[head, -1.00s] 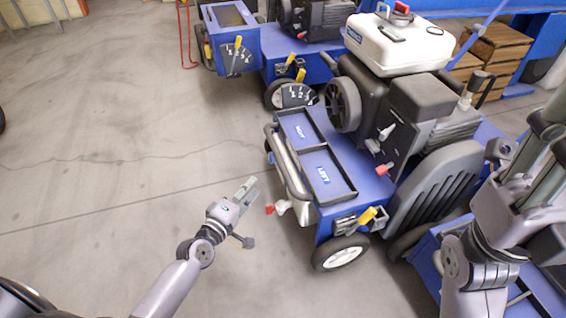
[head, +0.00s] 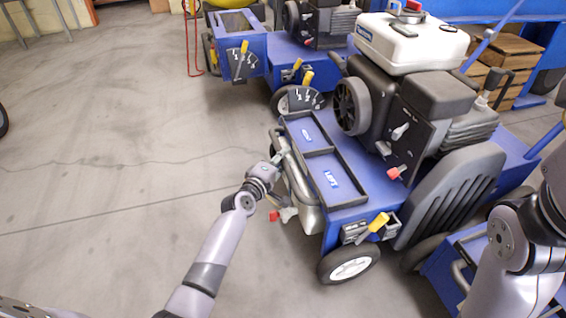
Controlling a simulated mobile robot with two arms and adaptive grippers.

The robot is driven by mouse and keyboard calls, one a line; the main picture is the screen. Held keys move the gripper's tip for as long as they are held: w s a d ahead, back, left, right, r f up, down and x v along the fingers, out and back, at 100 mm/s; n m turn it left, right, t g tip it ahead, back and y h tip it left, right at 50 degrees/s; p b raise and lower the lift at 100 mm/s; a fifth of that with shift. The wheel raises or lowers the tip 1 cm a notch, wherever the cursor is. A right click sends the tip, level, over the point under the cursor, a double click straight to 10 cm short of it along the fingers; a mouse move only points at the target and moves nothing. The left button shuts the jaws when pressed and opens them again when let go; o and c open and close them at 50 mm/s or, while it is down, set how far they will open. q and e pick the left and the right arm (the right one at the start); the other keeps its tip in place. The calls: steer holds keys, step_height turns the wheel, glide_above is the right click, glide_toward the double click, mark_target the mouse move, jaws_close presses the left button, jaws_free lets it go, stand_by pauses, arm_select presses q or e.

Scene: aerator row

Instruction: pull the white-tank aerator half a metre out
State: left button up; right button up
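The white-tank aerator (head: 350,196) is a blue machine with a white tank (head: 411,42) on a black engine. It stands on dark wheels on the floor, right of centre. A grey bar handle (head: 294,172) runs along its left end, beside a black tray. My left gripper (head: 277,160) is at this bar, near its upper half. Its fingers are small and partly hidden against the bar, so I cannot tell whether they are closed around it. My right arm comes in at the right edge, and its gripper is out of view.
Another blue machine (head: 238,54) stands behind, close to the aerator's far side. Part of another blue machine (head: 455,290) is close at the lower right. Wooden crates (head: 497,57) stand at the back right. The concrete floor (head: 110,150) to the left is clear.

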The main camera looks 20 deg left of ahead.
arm_select(q)
steer(key=shift+w+d, duration=0.1)
steer(key=shift+w, duration=0.35)
jaws_close()
steer(key=shift+f, duration=0.1)
stand_by(0.4)
